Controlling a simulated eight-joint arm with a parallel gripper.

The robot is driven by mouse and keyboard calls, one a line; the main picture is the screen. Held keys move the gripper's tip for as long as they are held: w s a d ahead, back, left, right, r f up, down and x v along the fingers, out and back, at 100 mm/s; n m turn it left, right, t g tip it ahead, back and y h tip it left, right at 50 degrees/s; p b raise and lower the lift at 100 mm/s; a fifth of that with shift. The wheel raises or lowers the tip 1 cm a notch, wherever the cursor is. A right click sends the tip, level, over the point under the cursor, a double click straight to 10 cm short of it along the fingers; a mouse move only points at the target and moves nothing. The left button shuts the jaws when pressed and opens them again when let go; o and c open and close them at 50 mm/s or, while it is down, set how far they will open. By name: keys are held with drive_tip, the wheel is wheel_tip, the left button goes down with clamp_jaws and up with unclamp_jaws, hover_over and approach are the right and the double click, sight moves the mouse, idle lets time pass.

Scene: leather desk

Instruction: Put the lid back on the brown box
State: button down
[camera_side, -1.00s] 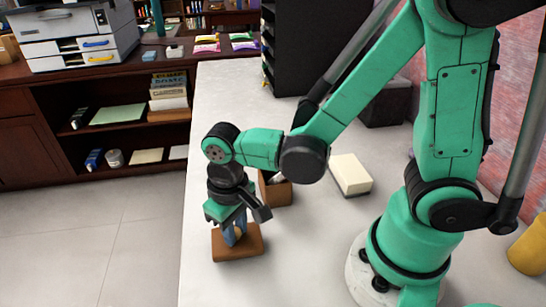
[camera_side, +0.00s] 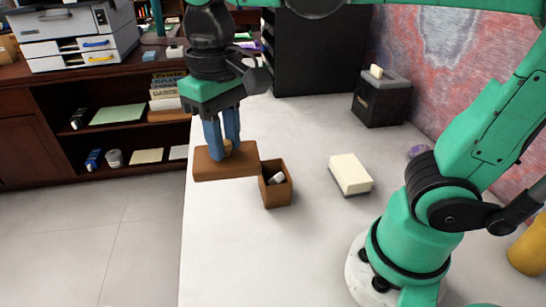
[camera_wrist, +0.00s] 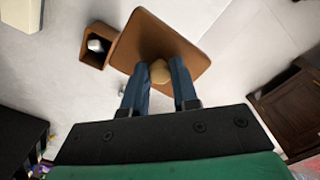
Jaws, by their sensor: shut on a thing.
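My gripper (camera_side: 222,138) is shut on the small tan knob (camera_side: 228,148) of the brown lid (camera_side: 208,168). The lid is held in the air, to the left of the open brown box (camera_side: 278,192) in the side view. The box stands on the white desk with its top uncovered and a small white object (camera_side: 277,178) inside. In the wrist view the lid (camera_wrist: 172,32) is below the fingers (camera_wrist: 160,85) and the box (camera_wrist: 99,45) is to its left, with the white object (camera_wrist: 96,45) showing in it.
A cream block with a dark base (camera_side: 350,173) lies right of the box. A black box (camera_side: 382,98) with a cream knob-like piece on top stands farther back, by the wall. A black shelf unit (camera_side: 315,55) is at the back. The front of the white desk (camera_side: 270,260) is clear.

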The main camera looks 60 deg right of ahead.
drive_tip(key=w+d+f+m, duration=0.1)
drive_tip(key=d+f+m, duration=0.2)
drive_tip(key=d, duration=0.4)
drive_tip(key=w+d+f+m, duration=0.1)
drive_tip(key=d+f+m, duration=0.2)
drive_tip(key=d, duration=0.4)
drive_tip(key=shift+n, duration=0.3)
drive_tip(key=shift+s+f, duration=0.2)
drive_tip(key=shift+f, duration=3)
drive_tip(key=shift+f, duration=0.15)
drive_tip(key=c, duration=0.6)
unclamp_jaws()
drive_tip(key=shift+o, duration=0.3)
drive_tip(key=o, duration=0.4)
